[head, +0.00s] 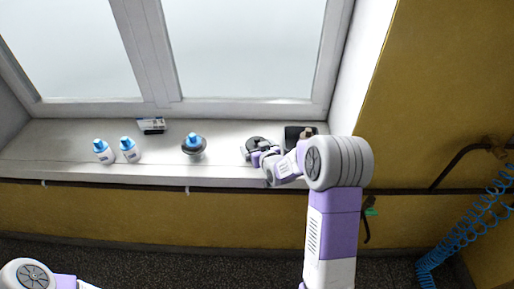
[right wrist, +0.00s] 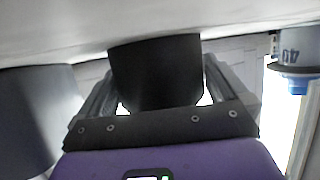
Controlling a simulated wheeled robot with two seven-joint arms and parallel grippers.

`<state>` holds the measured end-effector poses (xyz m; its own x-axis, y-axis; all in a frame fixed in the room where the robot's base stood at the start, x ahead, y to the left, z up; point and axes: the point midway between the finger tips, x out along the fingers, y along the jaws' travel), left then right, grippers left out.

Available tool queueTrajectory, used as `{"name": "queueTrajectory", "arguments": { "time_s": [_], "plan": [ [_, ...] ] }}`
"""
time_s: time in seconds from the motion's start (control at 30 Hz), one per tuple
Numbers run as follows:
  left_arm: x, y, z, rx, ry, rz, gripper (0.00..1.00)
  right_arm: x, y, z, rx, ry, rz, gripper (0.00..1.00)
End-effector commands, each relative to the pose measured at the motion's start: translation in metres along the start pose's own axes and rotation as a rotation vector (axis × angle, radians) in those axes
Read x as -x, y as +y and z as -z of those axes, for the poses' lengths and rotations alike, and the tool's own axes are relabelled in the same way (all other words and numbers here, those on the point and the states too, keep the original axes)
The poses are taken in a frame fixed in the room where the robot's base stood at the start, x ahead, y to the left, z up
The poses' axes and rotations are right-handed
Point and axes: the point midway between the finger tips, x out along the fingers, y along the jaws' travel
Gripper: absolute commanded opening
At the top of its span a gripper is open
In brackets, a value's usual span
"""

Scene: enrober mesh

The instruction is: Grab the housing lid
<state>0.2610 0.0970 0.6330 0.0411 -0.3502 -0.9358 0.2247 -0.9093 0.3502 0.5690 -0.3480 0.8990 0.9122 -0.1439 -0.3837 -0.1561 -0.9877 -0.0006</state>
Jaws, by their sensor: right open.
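A dark round piece (head: 257,142), which looks like the housing lid, sits on the window sill at the right end of my right gripper's reach. My right gripper (head: 256,154) is at its near side, with its jaws open. In the right wrist view a dark, wide-topped piece (right wrist: 155,65) stands between the two open fingers of the right gripper (right wrist: 155,92). I see gaps beside its lower part; whether a finger touches it I cannot tell. My left gripper is outside the head view; only part of my left arm shows at bottom left.
A black tray (head: 292,132) with a brownish item lies right of the dark piece, partly behind my arm. A blue-topped dark round item (head: 194,145) stands mid-sill. Two white bottles with blue caps (head: 103,152) (head: 130,150) and a small box (head: 151,125) are left. A blue coiled hose (head: 460,235) hangs right.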

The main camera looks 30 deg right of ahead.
Motion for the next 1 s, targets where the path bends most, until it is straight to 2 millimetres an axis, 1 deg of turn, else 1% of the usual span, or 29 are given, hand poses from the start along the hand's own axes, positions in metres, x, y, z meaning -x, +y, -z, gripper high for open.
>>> {"name": "queueTrajectory", "arguments": {
  "time_s": [0.07, 0.2, 0.27, 0.3, 0.47, 0.57, 0.67, 0.9, 1.0],
  "plan": [
    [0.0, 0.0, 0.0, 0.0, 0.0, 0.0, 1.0, 0.0, 0.0, 0.0, 0.0, 0.0, 0.0, 0.98],
    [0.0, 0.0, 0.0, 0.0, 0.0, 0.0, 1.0, 0.0, 0.0, 0.0, 0.0, 0.001, 0.0, 0.77],
    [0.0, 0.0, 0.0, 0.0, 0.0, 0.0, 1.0, 0.0, 0.0, 0.0, 0.0, 0.001, 0.0, 0.68],
    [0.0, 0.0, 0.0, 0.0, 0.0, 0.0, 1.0, 0.0, 0.0, 0.001, 0.0, 0.001, 0.0, 0.65],
    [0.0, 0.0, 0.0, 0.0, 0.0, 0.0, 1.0, 0.001, 0.0, 0.001, 0.0, 0.002, 0.0, 0.65],
    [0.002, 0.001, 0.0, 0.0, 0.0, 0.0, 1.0, 0.002, 0.0, 0.006, 0.0, 0.004, 0.0, 0.65],
    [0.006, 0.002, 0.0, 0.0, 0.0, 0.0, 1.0, 0.008, 0.0, 0.019, 0.001, 0.006, 0.0, 0.65],
    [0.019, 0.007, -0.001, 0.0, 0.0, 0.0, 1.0, 0.027, 0.0, 0.066, 0.0, 0.007, 0.0, 0.65],
    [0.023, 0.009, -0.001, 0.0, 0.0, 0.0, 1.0, 0.033, 0.0, 0.08, 0.0, 0.006, 0.0, 0.65]
  ]
}}
